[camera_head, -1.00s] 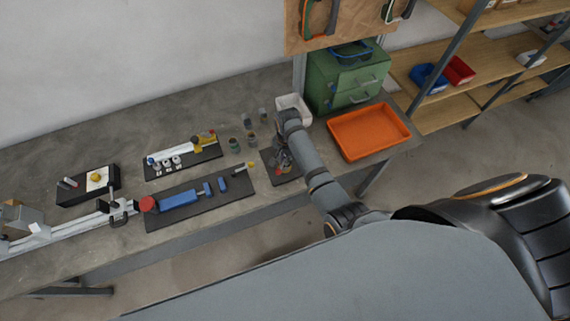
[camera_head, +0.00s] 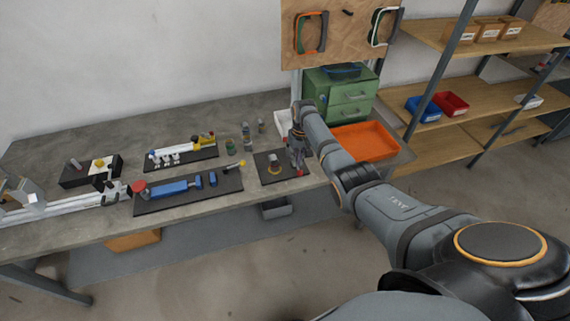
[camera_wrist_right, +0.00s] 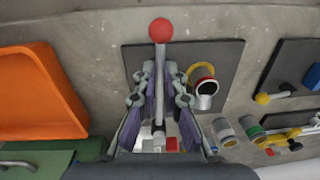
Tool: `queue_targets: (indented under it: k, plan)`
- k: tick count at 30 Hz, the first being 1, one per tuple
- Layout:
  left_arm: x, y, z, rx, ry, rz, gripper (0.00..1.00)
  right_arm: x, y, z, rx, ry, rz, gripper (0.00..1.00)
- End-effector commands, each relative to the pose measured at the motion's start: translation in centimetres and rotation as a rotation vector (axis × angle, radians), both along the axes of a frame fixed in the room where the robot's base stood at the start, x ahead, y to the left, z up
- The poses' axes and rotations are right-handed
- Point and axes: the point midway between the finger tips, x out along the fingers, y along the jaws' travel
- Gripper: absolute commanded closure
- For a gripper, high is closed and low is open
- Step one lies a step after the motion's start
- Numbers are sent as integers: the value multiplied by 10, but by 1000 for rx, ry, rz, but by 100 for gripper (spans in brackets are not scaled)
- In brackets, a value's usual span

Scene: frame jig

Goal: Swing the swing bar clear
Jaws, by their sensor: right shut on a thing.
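The swing bar (camera_wrist_right: 161,60) is a slim pale bar with a red ball (camera_wrist_right: 161,30) at its end. My right gripper (camera_wrist_right: 160,85) is shut on it, with the bar between the two fingers. In the head view my right gripper (camera_head: 297,150) is at the right edge of a dark base plate (camera_head: 265,178), and the red ball (camera_head: 299,173) shows just below it. A short cylinder with a yellow and red ring (camera_wrist_right: 204,88) stands on the plate, apart from the bar. My left gripper is out of view.
An orange tray (camera_head: 365,142) and a green drawer cabinet (camera_head: 340,92) stand right of and behind my right gripper. A plate with a blue clamp (camera_head: 172,188) lies to the left. Small canisters (camera_head: 231,146) stand behind the base plate. The table's front edge is close.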

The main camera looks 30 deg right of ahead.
Motion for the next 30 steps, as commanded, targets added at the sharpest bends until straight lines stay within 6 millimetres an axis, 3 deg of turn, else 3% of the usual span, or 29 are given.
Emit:
queue_targets:
  k: [4, 12, 30]
  plan:
    - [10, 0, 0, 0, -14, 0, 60, -4, -13, -1, -1, 5, 100, 100]
    - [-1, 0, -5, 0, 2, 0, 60, -4, -27, -2, 0, 3, 234, 100]
    - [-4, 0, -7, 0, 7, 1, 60, -4, -33, -2, 0, 3, 290, 100]
